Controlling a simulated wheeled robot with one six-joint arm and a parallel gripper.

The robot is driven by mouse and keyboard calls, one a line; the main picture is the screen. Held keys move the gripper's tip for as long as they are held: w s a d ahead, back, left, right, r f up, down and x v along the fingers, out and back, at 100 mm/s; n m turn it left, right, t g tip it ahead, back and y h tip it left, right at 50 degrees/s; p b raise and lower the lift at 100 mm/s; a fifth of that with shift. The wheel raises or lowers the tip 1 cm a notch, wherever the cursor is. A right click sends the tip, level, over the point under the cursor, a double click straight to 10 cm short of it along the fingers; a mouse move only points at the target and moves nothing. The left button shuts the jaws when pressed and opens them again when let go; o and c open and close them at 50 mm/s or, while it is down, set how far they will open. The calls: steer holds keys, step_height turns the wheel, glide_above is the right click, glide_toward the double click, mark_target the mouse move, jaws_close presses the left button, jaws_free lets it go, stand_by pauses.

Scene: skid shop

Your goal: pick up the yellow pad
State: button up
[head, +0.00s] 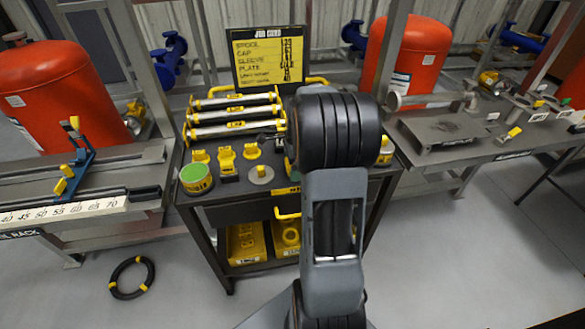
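My arm reaches up through the middle of the head view, and its thick black joint covers the right part of the cart top. My gripper is not visible. No thing is plainly a yellow pad. Small yellow pieces stand in a row on the black cart (233,205): a left one (200,156), a middle one (226,160) and a right one (251,151). A yellow round piece with a green top (195,179) sits at the cart's left corner. A grey disc with a yellow knob (261,175) lies near the front. Another yellow piece (385,151) shows right of my arm.
Silver bars with yellow ends (236,116) lie at the cart's back, before a yellow job board (270,58). Yellow bins (246,243) sit below. A rack with a ruler (70,214) stands left, a grey bench (470,150) right. A black ring (132,278) lies on the floor.

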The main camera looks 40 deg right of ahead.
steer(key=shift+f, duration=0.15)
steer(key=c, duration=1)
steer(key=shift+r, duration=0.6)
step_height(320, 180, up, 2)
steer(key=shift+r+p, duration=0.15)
steer(key=shift+p, duration=0.15)
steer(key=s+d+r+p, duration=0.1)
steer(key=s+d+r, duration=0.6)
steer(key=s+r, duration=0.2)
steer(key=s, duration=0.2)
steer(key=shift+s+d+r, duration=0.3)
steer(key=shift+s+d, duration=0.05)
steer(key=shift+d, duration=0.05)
